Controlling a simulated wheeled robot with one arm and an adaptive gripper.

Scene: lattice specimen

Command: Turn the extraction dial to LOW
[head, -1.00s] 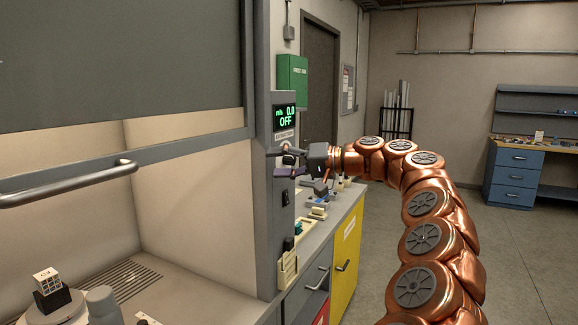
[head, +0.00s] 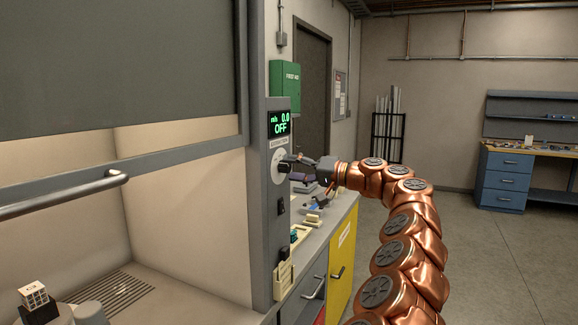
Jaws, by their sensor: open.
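The extraction dial (head: 278,167) is a pale round plate with a dark knob on the grey side post of the fume hood. The display (head: 280,124) above it reads 0.0 and OFF in green. My gripper (head: 293,169) is open at the dial, its dark fingers reaching in from the right. The fingers partly hide the knob, and I cannot tell whether they touch it. The dial's markings are too small to read.
A black rocker switch (head: 281,206) sits below the dial. The hood's sash handle (head: 70,196) juts out at left. A bench (head: 334,221) with small items runs behind the post, under my gripper. Open floor (head: 500,260) lies to the right.

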